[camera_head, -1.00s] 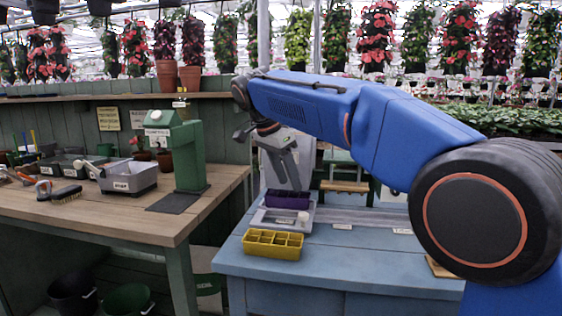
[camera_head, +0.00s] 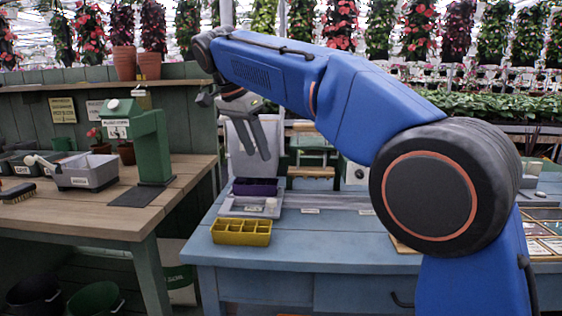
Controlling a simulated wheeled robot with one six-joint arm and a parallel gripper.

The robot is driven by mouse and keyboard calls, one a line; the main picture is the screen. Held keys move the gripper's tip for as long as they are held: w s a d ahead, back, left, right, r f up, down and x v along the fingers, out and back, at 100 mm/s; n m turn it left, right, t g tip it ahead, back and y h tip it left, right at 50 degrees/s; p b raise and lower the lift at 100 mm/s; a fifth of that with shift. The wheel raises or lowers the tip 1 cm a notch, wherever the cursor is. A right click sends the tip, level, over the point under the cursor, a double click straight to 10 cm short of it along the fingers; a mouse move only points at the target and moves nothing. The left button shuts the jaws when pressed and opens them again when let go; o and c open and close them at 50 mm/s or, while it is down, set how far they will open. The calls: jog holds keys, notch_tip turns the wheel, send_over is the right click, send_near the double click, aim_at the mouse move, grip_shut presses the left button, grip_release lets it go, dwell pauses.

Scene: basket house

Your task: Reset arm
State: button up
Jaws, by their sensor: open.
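My gripper (camera_head: 257,156) hangs at the end of my blue arm, its two dark fingers pointing down and slightly apart. It is open, with nothing visible between the fingers. In the picture, the fingertips are just above a purple tray (camera_head: 255,187), with a visible gap. The purple tray sits on a grey scale-like stand (camera_head: 236,206) on the blue bench. A yellow compartment tray (camera_head: 241,232) stands in front of it at the bench's front left.
The blue bench (camera_head: 330,240) is mostly clear in front. A wooden bench (camera_head: 85,215) at left holds a green dispenser (camera_head: 150,145) and a grey bin (camera_head: 85,172). Framed panels (camera_head: 540,228) lie at the right. Hanging plants line the back.

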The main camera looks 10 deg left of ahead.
jog(key=s+d+f+n+y, duration=0.1)
jog(key=s+d+f+n, duration=0.15)
jog(key=d, duration=0.75)
jog(key=s+d+f+n, duration=0.15)
jog(key=s+d, duration=0.25)
jog(key=d, duration=0.6)
jog(key=s+d+f+n+y, duration=0.1)
jog(key=s+d+f, duration=0.15)
jog(key=d, duration=0.65)
jog(key=s+d+f+n, duration=0.1)
jog(key=s+d+f, duration=0.4)
jog(key=s+f, duration=0.2)
jog(key=s+d+f+n+t, duration=0.1)
jog(key=s+d+f, duration=0.4)
jog(key=s+f, duration=0.3)
jog(key=s+d+f+n+y, duration=0.1)
jog(key=s+d+f, duration=0.3)
jog(key=s+f, duration=0.3)
jog(key=shift+s+d+f+t, duration=0.3)
jog(key=shift+s+d, duration=0.1)
